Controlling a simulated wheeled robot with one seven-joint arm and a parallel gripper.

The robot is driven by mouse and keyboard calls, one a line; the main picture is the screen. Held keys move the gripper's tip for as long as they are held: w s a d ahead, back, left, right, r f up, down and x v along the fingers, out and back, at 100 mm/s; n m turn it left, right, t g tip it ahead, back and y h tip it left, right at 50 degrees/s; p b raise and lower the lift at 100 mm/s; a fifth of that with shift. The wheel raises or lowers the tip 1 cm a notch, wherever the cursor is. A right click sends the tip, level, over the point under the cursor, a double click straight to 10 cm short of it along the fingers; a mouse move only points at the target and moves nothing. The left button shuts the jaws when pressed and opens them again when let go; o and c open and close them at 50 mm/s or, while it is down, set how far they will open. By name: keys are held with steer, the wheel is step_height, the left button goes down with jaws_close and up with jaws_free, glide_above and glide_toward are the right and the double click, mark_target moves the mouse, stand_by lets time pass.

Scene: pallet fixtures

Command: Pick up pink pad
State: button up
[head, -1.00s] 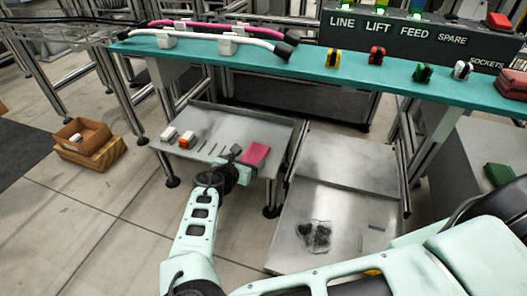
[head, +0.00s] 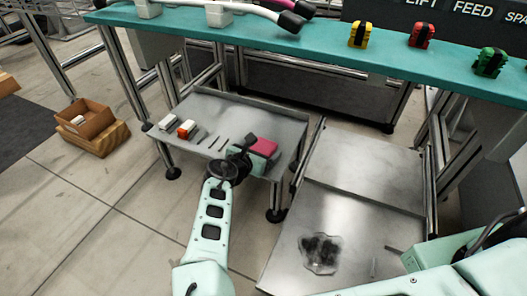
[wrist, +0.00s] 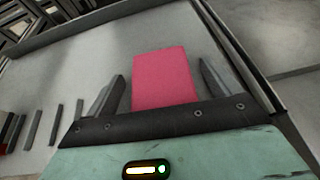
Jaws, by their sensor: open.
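The pink pad (head: 263,147) lies flat on the low metal table (head: 225,110), near its right side. In the wrist view the pad (wrist: 163,78) sits between the two dark fingers of my gripper (wrist: 160,88). The fingers are spread, with a gap on each side of the pad. The near end of the pad is hidden behind the gripper's dark edge. In the head view my gripper (head: 246,152) is at the table's front, right by the pad, and partly covers it.
Several thin dark bars (wrist: 54,125) lie left of the pad. A white block (head: 169,120) and an orange-and-white block (head: 187,129) stand farther left. A teal shelf (head: 320,50) overhangs the back. A raised rim (head: 262,99) runs along the table's back.

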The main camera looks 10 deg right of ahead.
steer(key=c, duration=1)
steer(key=shift+r, duration=0.1)
steer(key=shift+c, duration=0.2)
